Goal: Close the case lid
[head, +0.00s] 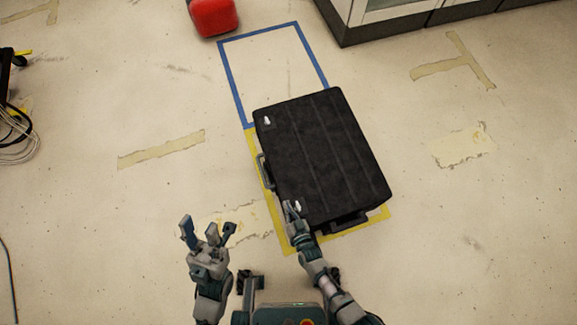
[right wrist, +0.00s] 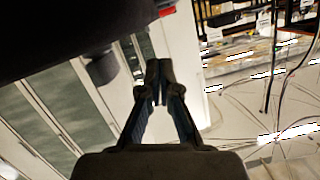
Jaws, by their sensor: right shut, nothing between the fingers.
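The black case (head: 325,155) lies on the floor in the head view, and its ridged lid looks down flat over it. Whether the lid is fully flush cannot be told. Two small pale latches show on the lid's left side, the far latch (head: 267,120) and the near latch (head: 298,206). My right gripper (head: 289,207) is shut and empty at the case's near left corner, beside the near latch; contact is unclear. It also shows shut in the right wrist view (right wrist: 159,80), below a dark shape at upper left. My left gripper (head: 208,229) is open and empty, left of the case.
Yellow tape (head: 386,212) frames the floor around the case, and a blue tape rectangle (head: 236,87) lies beyond it. A red object (head: 213,16) stands at the far edge. A cabinet (head: 400,14) stands at far right. Cables (head: 18,140) lie at left.

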